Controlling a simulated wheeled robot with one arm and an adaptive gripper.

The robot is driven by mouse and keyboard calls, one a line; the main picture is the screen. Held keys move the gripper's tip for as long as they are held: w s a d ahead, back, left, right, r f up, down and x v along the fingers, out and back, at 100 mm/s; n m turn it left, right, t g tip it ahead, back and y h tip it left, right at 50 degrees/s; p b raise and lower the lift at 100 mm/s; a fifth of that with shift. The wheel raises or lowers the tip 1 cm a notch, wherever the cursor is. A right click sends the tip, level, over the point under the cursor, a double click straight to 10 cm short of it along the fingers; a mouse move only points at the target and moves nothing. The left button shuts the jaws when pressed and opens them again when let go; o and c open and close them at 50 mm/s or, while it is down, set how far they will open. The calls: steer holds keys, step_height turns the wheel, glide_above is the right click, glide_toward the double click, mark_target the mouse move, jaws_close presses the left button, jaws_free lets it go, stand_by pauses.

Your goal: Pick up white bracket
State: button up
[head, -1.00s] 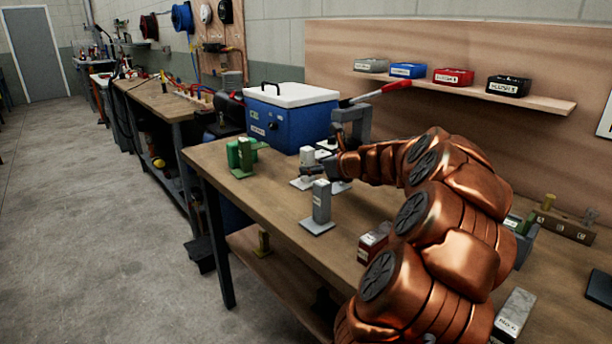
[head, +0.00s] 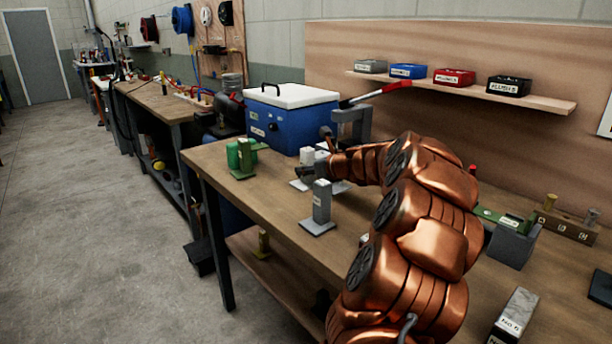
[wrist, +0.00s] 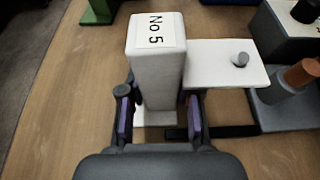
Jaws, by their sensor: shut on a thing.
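The white bracket (wrist: 158,75) stands upright on the bench, with a "No 5" label on its top and a flat white flange reaching to the right with a small grey pin on it. In the head view the white bracket (head: 307,156) is partly hidden behind my gripper and a grey bracket. My gripper (wrist: 158,118) has one finger on each side of the bracket's upright block and is shut on it. In the head view my gripper (head: 308,172) is small and partly hidden.
A grey bracket (head: 321,203) stands just in front of my gripper. A green bracket (head: 241,157) is to the left. A blue box with a white lid (head: 291,118) and a grey press with a red-handled lever (head: 352,124) stand behind. The bench's front left is clear.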

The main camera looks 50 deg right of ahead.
jaws_close()
